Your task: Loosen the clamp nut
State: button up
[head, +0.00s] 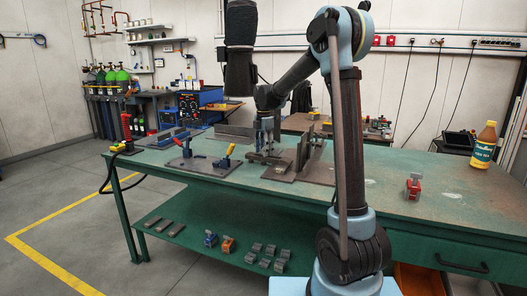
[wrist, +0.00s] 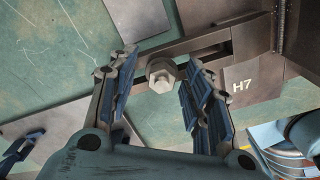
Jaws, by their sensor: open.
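The clamp nut (wrist: 161,80) is a grey hex nut on a washer, seated on a slotted steel clamp bar (wrist: 207,42). In the wrist view my gripper (wrist: 160,75) is open, with one blue-padded finger on each side of the nut. Gaps show between the nut and both fingers. In the head view my gripper (head: 266,140) is low over the fixture plate (head: 284,177) on the green bench. The nut is too small and too covered to make out there.
An upright steel plate (head: 304,150) stands just right of my gripper. A block marked H7 (wrist: 245,70) adjoins the bar. Toggle clamps (head: 226,157) stand on a plate to the left. A yellow bottle (head: 484,147) and a small red-grey clamp (head: 413,187) are on the right of the bench (head: 370,200).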

notch_tip(320, 180, up, 12)
dwell(0.6)
jog(key=shift+f, duration=0.1)
